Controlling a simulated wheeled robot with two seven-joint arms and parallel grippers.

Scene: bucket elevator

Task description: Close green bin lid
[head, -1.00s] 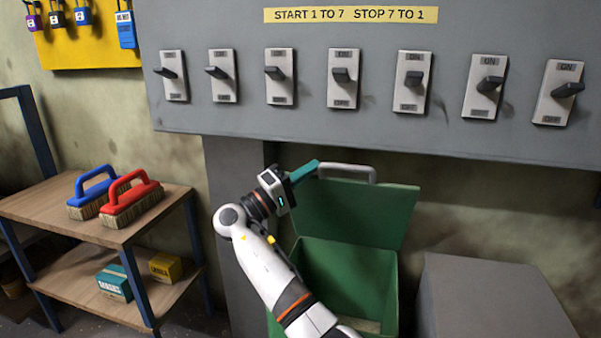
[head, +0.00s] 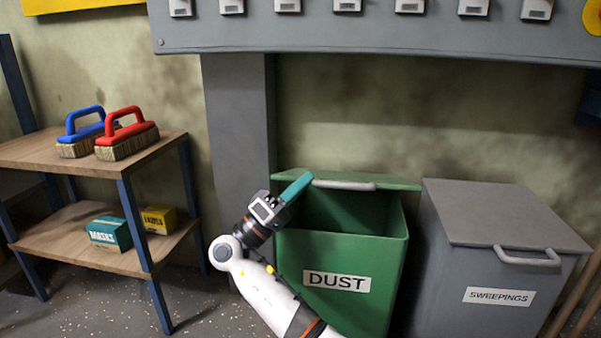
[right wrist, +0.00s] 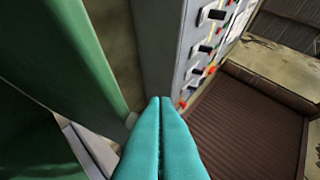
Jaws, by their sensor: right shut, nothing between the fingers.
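The green bin (head: 340,255), labelled DUST, stands at the middle. Its green lid (head: 398,183) is partly open, seen nearly edge-on above the dark opening, with its grey handle (head: 343,185) along the near edge. My right gripper (head: 306,178) has teal fingers pressed together and empty. Its tips are at the left end of the handle; I cannot tell whether they touch. In the right wrist view the shut fingers (right wrist: 160,102) point ahead, with green lid or bin surface (right wrist: 80,60) to the left. My left gripper is not in view.
A closed grey SWEEPINGS bin (head: 510,220) stands just right of the green bin. A wooden shelf (head: 40,150) at left holds a blue brush (head: 80,140), a red brush (head: 127,140) and small boxes. A grey switch panel (head: 400,35) hangs above.

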